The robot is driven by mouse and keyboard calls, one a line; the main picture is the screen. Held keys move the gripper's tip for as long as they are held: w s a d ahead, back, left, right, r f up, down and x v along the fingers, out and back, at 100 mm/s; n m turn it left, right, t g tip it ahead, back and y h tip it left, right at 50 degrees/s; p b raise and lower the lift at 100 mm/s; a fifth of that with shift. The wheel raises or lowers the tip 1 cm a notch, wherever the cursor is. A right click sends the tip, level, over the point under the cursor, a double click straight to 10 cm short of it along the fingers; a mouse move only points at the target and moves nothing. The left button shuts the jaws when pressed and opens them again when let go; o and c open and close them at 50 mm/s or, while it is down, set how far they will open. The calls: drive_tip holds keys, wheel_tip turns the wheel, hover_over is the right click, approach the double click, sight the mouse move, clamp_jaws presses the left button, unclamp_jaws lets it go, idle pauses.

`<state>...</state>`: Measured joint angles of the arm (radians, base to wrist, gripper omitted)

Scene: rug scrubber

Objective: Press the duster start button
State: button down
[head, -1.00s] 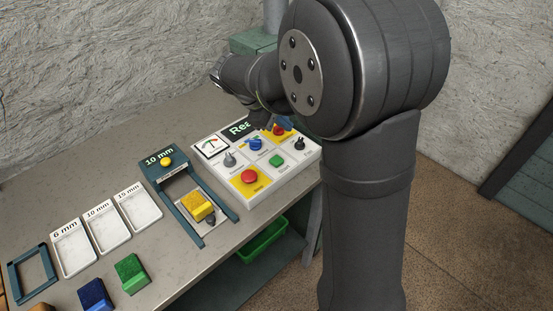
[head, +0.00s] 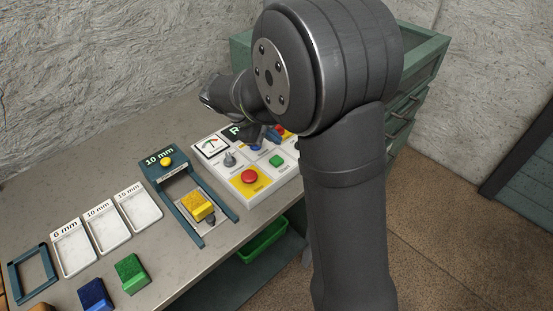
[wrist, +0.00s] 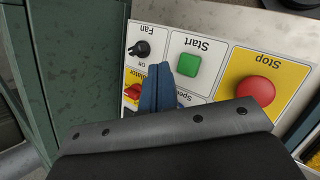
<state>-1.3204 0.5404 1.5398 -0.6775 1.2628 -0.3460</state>
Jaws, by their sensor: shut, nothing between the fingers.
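The green button (head: 276,160) sits on the white control panel (head: 237,190). In the wrist view this green button (wrist: 188,65) carries the label "Start", upside down. The word duster is not readable in either view. My gripper (head: 273,137) is over the back right part of the panel, partly hidden by my arm. In the wrist view its blue fingers (wrist: 157,84) are shut and empty, just left of the green button. They look apart from it, but the height gap is hard to tell.
A red Stop button (wrist: 255,90) and a black Fan knob (wrist: 143,48) flank the green button. A red knob (wrist: 133,91) is also near. A teal frame (head: 183,180) holding a yellow block (head: 197,207) stands left of the panel.

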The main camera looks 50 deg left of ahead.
sight(274, 160)
drive_tip(key=shift+f, duration=2.3)
drive_tip(key=shift+f, duration=0.15)
drive_tip(key=shift+f, duration=0.3)
drive_tip(key=shift+f, duration=0.5)
idle(0.8)
drive_tip(key=shift+r, duration=0.95)
drive_tip(key=shift+r, duration=0.15)
drive_tip(key=shift+r, duration=2.35)
drive_tip(key=shift+f, duration=0.1)
